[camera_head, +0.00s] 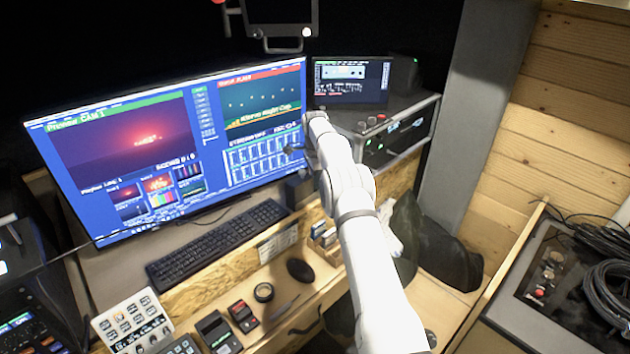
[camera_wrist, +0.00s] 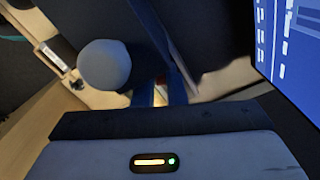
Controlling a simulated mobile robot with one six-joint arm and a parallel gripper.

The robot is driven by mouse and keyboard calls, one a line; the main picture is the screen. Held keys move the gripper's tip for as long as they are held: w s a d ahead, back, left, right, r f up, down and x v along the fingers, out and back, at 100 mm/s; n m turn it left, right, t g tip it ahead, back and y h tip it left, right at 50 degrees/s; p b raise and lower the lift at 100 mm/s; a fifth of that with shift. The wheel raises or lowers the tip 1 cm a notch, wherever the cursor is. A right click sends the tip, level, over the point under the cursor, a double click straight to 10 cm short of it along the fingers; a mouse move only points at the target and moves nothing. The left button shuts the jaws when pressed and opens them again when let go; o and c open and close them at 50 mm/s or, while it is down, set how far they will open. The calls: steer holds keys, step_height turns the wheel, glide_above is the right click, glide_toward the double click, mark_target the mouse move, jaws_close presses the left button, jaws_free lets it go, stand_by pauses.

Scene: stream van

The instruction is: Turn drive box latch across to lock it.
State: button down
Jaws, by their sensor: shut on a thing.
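My gripper (camera_wrist: 159,94) shows at the lower middle of the wrist view, its two dark fingers close together. They are shut on a small part, which I take to be the drive box latch. Only a reddish and pale sliver shows between the fingers, so the latch's angle cannot be told. In the head view my white arm reaches to the spot between the big monitor and the equipment rack. There my gripper (camera_head: 298,152) is small and dark, and my arm hides most of the drive box area.
The big monitor (camera_head: 90,185) stands close left of my gripper; its edge also shows in the wrist view (camera_wrist: 290,50). The rack (camera_head: 420,115) is close on the right. A rounded pale thing (camera_wrist: 104,65) is near the fingers. A keyboard (camera_head: 215,243) and mouse (camera_head: 300,270) lie below.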

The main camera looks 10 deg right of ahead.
steer(key=shift+r+m, duration=0.1)
steer(key=shift+m, duration=0.4)
steer(key=c, duration=1.5)
jaws_free()
steer(key=shift+n, duration=0.3)
